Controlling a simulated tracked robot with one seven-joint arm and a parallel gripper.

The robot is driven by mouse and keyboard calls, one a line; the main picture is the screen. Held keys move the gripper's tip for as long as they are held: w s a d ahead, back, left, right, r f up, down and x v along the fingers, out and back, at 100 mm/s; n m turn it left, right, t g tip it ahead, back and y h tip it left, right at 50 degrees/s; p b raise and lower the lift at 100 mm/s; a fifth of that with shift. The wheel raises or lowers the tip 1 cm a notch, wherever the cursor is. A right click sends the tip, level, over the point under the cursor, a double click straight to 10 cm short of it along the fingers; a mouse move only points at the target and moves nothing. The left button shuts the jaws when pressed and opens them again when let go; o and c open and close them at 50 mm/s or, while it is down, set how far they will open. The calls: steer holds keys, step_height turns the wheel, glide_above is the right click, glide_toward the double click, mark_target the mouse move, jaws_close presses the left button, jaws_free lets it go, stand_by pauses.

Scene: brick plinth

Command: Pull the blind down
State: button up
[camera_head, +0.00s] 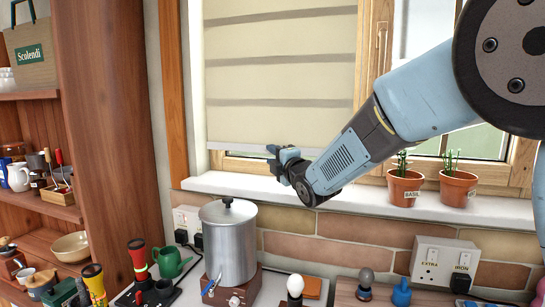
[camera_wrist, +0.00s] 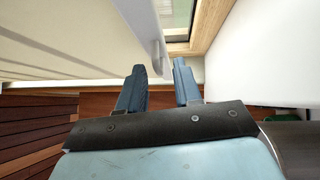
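The blind (camera_head: 280,80) is a cream sheet with darker horizontal bands, hanging over the left window. It covers most of that window, and its pale bottom bar (camera_head: 235,147) hangs a little above the sill. In the wrist view the blind (camera_wrist: 60,35) fills the upper left, and its bar (camera_wrist: 143,22) runs down toward my fingers, with a small pale tab (camera_wrist: 157,54) on it. My gripper (camera_head: 275,156) is at the height of the bar, near its middle. In the wrist view my gripper (camera_wrist: 161,72) has its two blue fingers apart, with nothing visibly held between them.
The white sill (camera_head: 240,187) runs just below my gripper. Two potted plants (camera_head: 404,186) stand on it to the right. A tall metal pot (camera_head: 229,245) stands below on the counter. A wooden shelf unit (camera_head: 105,130) is on the left.

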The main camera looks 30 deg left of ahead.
steer(key=shift+w+a, duration=0.25)
steer(key=shift+a, duration=0.1)
jaws_close()
stand_by(1.3)
